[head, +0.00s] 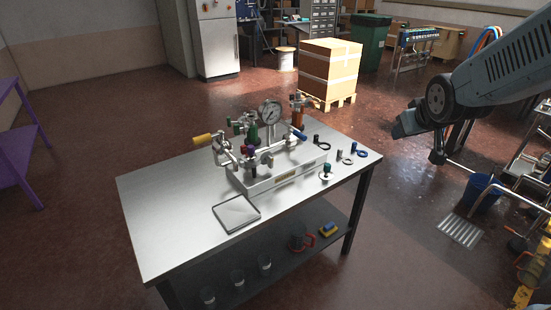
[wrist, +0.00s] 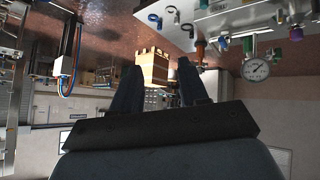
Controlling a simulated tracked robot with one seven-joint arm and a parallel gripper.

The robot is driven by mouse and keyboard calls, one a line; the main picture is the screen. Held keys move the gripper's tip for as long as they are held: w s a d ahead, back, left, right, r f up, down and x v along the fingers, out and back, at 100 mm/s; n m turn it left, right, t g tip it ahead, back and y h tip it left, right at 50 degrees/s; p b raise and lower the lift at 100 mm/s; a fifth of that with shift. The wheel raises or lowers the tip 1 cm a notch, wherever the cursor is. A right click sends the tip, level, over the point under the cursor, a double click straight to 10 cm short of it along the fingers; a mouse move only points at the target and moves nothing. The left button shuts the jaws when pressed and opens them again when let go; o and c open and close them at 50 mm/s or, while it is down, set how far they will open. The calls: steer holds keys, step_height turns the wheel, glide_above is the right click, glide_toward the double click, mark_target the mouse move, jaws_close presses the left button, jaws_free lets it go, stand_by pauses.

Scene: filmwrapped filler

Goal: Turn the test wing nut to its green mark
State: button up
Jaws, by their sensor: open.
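The test rig (head: 275,179), a grey base block with several valves and coloured knobs, stands on a steel table (head: 160,205). It carries a round pressure gauge (head: 270,113), a yellow handle (head: 202,139), a green knob (head: 252,136) and a purple knob (head: 252,151). The gauge shows upside down in the wrist view (wrist: 256,69). I cannot tell which part is the test wing nut, and I cannot make out its green mark. My gripper (wrist: 158,72) is open and empty, its two dark fingers apart. It is up and right of the table, away from the rig.
An empty tray (head: 236,214) lies in front of the rig. Several small parts with rings lie on the table's right side. A carton (head: 330,69) on a pallet stands behind. A blue bucket (head: 482,192) is on the floor at right. A purple stand (head: 20,150) is at left.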

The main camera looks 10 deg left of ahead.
steer(key=w+a+f+n+t+y, duration=0.1)
steer(key=w+a+f+n+y, duration=0.15)
steer(key=w+a+f, duration=0.5)
steer(key=n+t+y, duration=0.2)
steer(key=n+y, duration=0.1)
steer(key=y, duration=0.7)
glide_toward(273, 159)
steer(key=shift+m, duration=0.25)
steer(key=x, duration=0.9)
steer(key=shift+w+a, duration=0.2)
steer(key=shift+a, duration=0.1)
steer(key=shift+f, duration=0.1)
jaws_close()
